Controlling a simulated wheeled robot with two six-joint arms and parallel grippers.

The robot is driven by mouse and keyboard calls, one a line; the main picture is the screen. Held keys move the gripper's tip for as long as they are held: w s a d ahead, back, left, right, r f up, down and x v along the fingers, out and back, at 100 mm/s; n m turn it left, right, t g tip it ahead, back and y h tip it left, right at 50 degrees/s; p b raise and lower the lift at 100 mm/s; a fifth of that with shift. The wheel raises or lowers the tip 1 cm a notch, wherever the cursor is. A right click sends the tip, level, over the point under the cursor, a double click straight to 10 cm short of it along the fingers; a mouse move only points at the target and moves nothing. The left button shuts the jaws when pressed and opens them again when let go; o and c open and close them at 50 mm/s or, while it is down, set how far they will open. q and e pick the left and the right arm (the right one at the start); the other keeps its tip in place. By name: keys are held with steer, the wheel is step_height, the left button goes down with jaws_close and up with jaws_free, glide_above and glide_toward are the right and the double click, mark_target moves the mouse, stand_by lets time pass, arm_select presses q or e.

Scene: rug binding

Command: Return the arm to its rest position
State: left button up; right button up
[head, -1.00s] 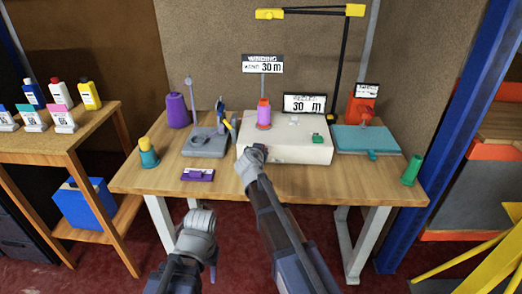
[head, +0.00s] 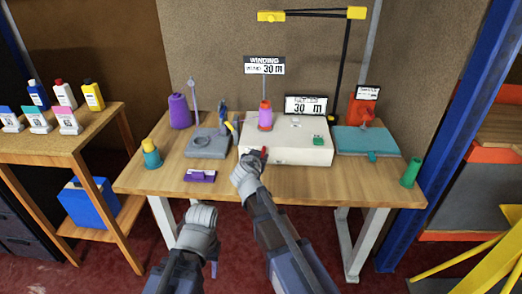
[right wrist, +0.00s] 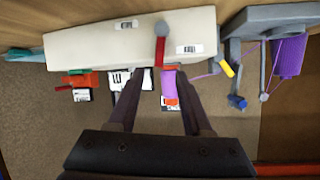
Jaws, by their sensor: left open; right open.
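My right gripper (head: 247,166) is in front of the white winding machine (head: 290,155), over the table's front edge. In the right wrist view its two fingers (right wrist: 158,76) are apart with nothing held between them. The red part (head: 264,154) also shows just past the gripper in the head view. My left gripper (head: 199,222) is low in front of the table, clear of everything; its fingertips are mostly hidden.
A side shelf (head: 75,141) with bottles stands left. A yellow frame (head: 480,270) is at lower right.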

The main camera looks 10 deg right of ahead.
steer(key=shift+s+a+r, duration=0.15)
steer(key=shift+s, duration=0.25)
steer(key=s+a+f+n+g+y, duration=0.1)
steer(key=s+a+f+n+g, duration=0.25)
steer(key=s, duration=0.65)
steer(key=s+a+f+n+g+y, duration=0.25)
steer(key=s+f+g, duration=0.25)
steer(key=s, duration=0.5)
steer(key=s+a+f+n+g, duration=0.3)
steer(key=s+f+n+g, duration=0.1)
steer(key=s, duration=0.6)
step_height(320, 180, up, 12)
steer(key=p, duration=1.2)
steer(key=shift+s+a, duration=0.3)
steer(key=shift+s, duration=0.05)
